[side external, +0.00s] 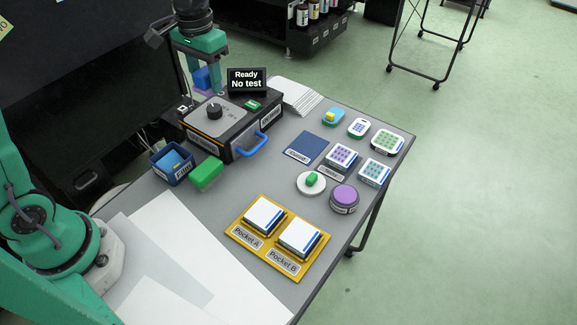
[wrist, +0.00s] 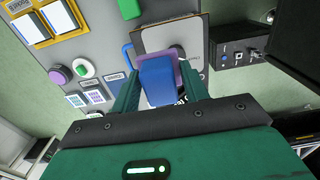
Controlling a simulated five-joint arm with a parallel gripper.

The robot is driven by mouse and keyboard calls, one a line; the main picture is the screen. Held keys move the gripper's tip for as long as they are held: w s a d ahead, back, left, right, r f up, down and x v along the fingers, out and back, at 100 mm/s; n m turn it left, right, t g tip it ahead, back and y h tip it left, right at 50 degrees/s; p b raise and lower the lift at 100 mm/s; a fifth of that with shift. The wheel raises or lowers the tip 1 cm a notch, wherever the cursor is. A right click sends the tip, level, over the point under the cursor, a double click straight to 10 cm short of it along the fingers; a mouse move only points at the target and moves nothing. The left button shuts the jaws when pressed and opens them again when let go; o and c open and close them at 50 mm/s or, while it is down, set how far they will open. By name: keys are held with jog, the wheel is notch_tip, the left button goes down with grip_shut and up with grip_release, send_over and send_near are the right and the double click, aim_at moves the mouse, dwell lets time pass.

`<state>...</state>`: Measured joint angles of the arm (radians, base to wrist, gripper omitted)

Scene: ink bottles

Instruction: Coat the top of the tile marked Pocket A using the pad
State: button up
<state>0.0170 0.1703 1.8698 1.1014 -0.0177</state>
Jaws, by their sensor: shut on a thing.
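My gripper (side external: 204,88) is shut on a pad with a blue handle block and a purple face. The blue block (wrist: 156,82) sits between the fingers in the wrist view, with the purple face (wrist: 188,78) showing past it. In the side view the gripper is raised at the back left, behind the black machine. The white tile marked Pocket A (side external: 264,214) lies in the yellow tray (side external: 284,277), well away from the gripper. It also shows at the wrist view's upper left (wrist: 59,16). A round purple-topped jar (side external: 344,195) stands beside a white disc with a green knob (side external: 311,183).
The tile marked Pocket B (side external: 299,237) sits beside Pocket A. The black machine (side external: 233,128) has a dial, blue handle and a "Ready No test" display (side external: 247,80). A blue bin (side external: 172,166) and green block (side external: 207,173) stand in front. Patterned tiles (side external: 374,172) lie right.

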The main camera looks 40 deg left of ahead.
jog(key=s+d+f, duration=0.3)
jog(key=d+f, duration=0.1)
jog(key=d, duration=0.6)
send_near(264, 213)
jog(key=a+r, duration=0.1)
jog(key=a, duration=0.3)
jog(key=shift+d+r, duration=0.2)
jog(key=shift+f, duration=0.1)
jog(key=shift+f, duration=2.9)
jog(key=shift+f, duration=1)
jog(key=shift+d, duration=0.1)
jog(key=shift+d+r, duration=0.1)
jog(key=shift+d, duration=1.45)
jog(key=shift+d, duration=0.15)
